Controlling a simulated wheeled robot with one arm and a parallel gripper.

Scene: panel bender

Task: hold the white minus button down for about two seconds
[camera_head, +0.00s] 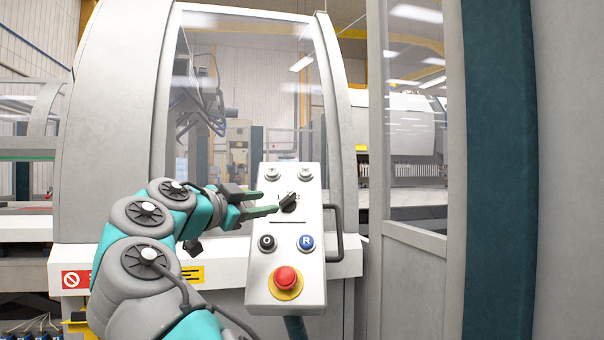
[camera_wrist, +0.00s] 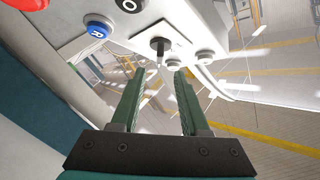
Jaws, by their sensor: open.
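Two white buttons sit side by side at the top of the grey control panel (camera_head: 286,222): a left one (camera_head: 272,174) and a right one (camera_head: 305,174). Their marks are too small to read, so I cannot tell which is the minus button. In the wrist view the two white buttons (camera_wrist: 173,63) (camera_wrist: 205,58) show just beyond the fingertips. My gripper (camera_head: 270,202) is open and empty, at the panel's left side, level with the black selector knob (camera_head: 289,202). Its two green fingers (camera_wrist: 157,76) point toward the panel. No contact with either white button is visible.
Below the knob are a black O button (camera_head: 266,242), a blue R button (camera_head: 306,242) and a red mushroom button (camera_head: 286,277) on a yellow ring. A dark handle (camera_head: 340,232) stands out at the panel's right. A machine with a window (camera_head: 250,90) rises behind.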

